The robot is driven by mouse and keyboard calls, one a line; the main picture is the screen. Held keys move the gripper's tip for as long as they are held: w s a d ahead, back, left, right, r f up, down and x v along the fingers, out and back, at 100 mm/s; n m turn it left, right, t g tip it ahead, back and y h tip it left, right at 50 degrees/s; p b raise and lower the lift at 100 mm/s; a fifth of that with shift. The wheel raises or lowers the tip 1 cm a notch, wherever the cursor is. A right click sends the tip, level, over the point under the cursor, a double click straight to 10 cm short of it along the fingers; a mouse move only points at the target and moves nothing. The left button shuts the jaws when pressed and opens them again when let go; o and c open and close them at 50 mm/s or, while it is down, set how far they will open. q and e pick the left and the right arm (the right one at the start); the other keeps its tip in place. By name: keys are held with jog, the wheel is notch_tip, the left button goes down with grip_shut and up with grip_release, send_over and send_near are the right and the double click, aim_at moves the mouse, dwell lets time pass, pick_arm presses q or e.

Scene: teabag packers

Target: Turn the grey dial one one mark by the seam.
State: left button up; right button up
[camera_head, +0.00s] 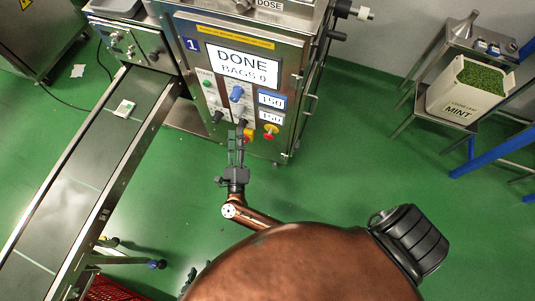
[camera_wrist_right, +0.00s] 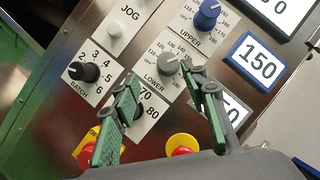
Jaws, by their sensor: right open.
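The grey dial (camera_wrist_right: 167,67) sits on the white scale card marked LOWER, below the blue UPPER knob (camera_wrist_right: 207,14) in the right wrist view. My right gripper (camera_wrist_right: 160,85) is open, its green-padded fingers spread to the left and right of the dial in this view. I cannot tell whether either finger touches it. In the head view my right gripper (camera_head: 236,140) is in front of the lower part of the machine panel. The left finger partly covers a dial card showing 70 and 80. My left gripper is not in view.
A black BATCH knob (camera_wrist_right: 84,72) and a white JOG button (camera_wrist_right: 117,29) are left of the dial. A red button (camera_wrist_right: 182,148) is below. A conveyor (camera_head: 88,165) runs along the left.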

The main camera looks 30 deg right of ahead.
pick_arm(q)
notch_tip(320, 180, up, 14)
jog(key=w+t+p, duration=0.1)
jog(key=w+p, duration=0.1)
jog(key=p, duration=0.8)
jog(key=shift+w, duration=0.15)
pick_arm(e)
jog(key=s+d+f+n+g+y, duration=0.1)
jog(key=s+f+n+y, duration=0.3)
jog(key=f+n, duration=0.3)
jog(key=s+d+f+n+g+y, duration=0.1)
jog(key=s+f+n+g+y, duration=0.1)
jog(key=s+f+n+y, duration=0.2)
jog(key=s+d+f+n+g+y, duration=0.1)
jog(key=s+f+n+y, duration=0.3)
jog(key=s+f+n, duration=0.3)
jog(key=shift+s+f+n+g+y, duration=0.3)
jog(key=shift+f+n+g, duration=0.1)
jog(key=shift+f+n, duration=2.5)
jog(key=shift+d+f, duration=0.1)
jog(key=shift+f, duration=0.1)
